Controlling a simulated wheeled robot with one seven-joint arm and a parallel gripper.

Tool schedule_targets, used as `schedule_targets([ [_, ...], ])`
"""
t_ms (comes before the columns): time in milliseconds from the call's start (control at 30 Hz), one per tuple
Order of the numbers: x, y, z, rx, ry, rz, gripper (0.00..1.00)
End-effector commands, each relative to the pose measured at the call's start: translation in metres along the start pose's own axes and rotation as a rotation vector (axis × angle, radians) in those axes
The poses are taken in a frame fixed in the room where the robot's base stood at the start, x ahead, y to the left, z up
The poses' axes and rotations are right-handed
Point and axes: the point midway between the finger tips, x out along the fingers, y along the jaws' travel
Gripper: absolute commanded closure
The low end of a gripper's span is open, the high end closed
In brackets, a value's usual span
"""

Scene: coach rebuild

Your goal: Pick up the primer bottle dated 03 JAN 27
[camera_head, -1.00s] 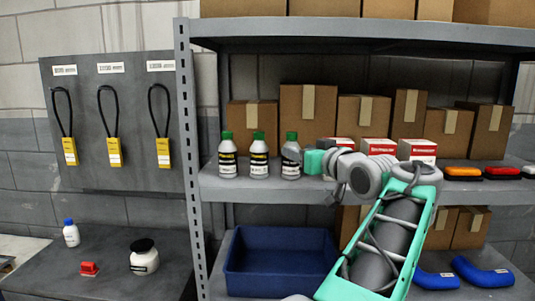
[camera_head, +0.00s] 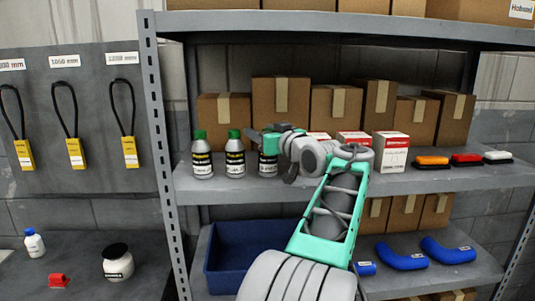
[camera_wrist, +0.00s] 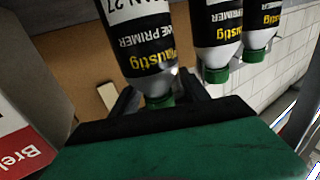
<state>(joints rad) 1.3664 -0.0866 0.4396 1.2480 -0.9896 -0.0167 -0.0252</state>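Three white primer bottles with black-and-white labels and green caps stand on the middle shelf in the head view: a left one (camera_head: 202,157), a middle one (camera_head: 235,157) and a right one (camera_head: 268,164). My gripper (camera_head: 271,139) is at the top of the right bottle. The wrist view shows them upside down; the nearest bottle (camera_wrist: 145,45) has a label part reading "AN 27", the rest cut off. My gripper's dark fingers (camera_wrist: 158,97) stand apart on either side of its green cap. The other bottles (camera_wrist: 217,35) (camera_wrist: 262,25) are beside it, their dates unseen.
Red-and-white boxes (camera_head: 391,152) stand right of the bottles, with brown cartons (camera_head: 281,103) behind. The upper shelf (camera_head: 350,27) is overhead. A blue bin (camera_head: 225,262) and blue hoses (camera_head: 402,258) are below.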

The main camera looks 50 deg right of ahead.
Motion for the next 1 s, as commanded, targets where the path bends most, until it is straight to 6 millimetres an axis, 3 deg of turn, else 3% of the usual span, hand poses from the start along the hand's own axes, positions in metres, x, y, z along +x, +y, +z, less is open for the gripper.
schedule_targets([
  [633, -0.0009, 0.001, 0.0, 0.0, 0.0, 0.002, 0.99],
  [1000, -0.0009, 0.001, 0.0, 0.0, 0.0, 0.002, 1.0],
])
